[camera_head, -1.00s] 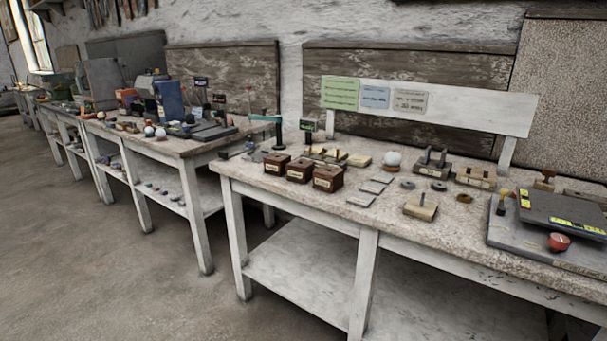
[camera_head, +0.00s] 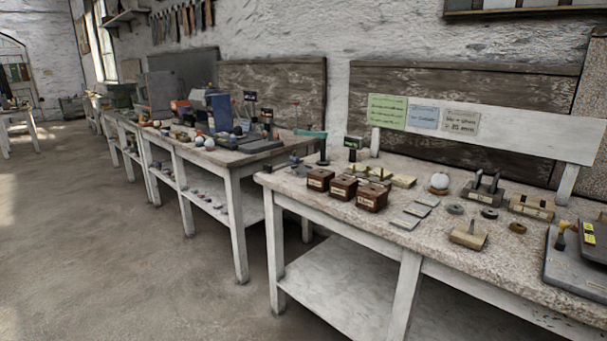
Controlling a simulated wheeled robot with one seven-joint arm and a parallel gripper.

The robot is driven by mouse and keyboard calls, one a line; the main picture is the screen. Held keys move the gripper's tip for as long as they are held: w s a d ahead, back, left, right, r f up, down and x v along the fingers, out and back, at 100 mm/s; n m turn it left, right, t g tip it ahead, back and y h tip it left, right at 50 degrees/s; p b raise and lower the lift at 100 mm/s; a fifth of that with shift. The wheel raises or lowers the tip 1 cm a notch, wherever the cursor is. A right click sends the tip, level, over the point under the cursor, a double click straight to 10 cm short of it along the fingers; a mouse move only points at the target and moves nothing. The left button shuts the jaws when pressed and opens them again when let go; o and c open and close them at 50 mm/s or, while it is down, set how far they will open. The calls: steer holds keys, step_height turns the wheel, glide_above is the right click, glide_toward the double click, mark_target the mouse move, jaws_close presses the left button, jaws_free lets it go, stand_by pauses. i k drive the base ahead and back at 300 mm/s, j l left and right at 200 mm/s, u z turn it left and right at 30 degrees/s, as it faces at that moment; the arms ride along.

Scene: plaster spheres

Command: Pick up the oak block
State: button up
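Several wooden pieces lie on the near speckled-top bench (camera_head: 330,214); their labels are too small to read, so I cannot tell which is the oak block. Three dark brown labelled blocks, the left one (camera_head: 318,179), the middle one (camera_head: 343,187) and the right one (camera_head: 372,195), stand in a row near the front edge. A pale wooden block with a small upright peg (camera_head: 468,235) sits further right. Another pale labelled wooden piece (camera_head: 531,207) is behind it to the right. My gripper is not in view.
Flat grey plates (camera_head: 414,215), a white ball (camera_head: 439,182) and a grey device (camera_head: 580,262) share the near bench. A signboard (camera_head: 490,125) stands behind. A second cluttered bench (camera_head: 240,160) continues to the left. The floor (camera_head: 120,240) at left is clear.

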mark_target(343, 188)
steer(key=z, duration=0.35)
steer(key=i+j+z, duration=0.5)
steer(key=j+z, duration=0.15)
steer(key=z, duration=0.15)
